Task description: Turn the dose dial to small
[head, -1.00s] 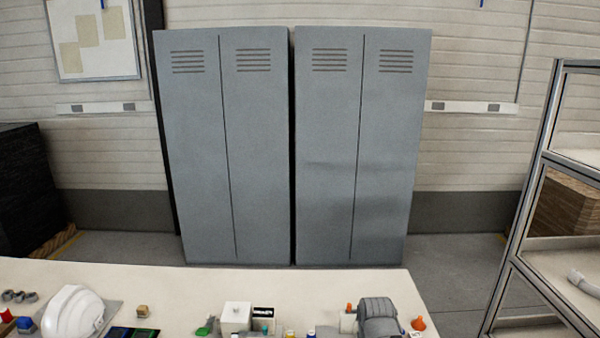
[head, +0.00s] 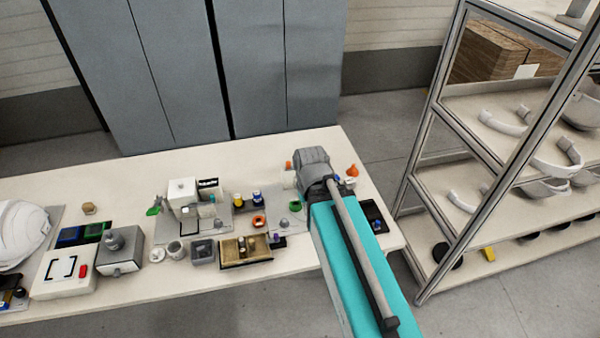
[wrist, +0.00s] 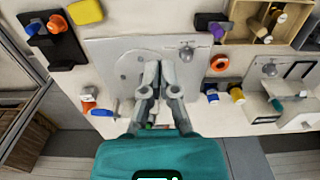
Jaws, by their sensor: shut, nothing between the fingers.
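My gripper shows in the wrist view (wrist: 160,68). Its two grey fingers are together and empty, over or close to a pale grey plate (wrist: 110,52). A small grey knob (wrist: 186,53) stands on that plate, right of the fingertips and apart from them. A similar grey knob (wrist: 269,69) is on another plate farther right. I cannot tell for sure which part is the dose dial, and no dose marking is readable. In the head view my teal arm reaches over the right end of the table, and its grey end hides the fingers.
The white table (head: 330,143) is crowded: a white box unit (head: 183,190), a wooden tray (head: 250,249), an orange ring (head: 258,221) and an orange cone (head: 352,170). A black tray (wrist: 58,42) lies beside the plate. A metal shelf (head: 438,190) stands close at right.

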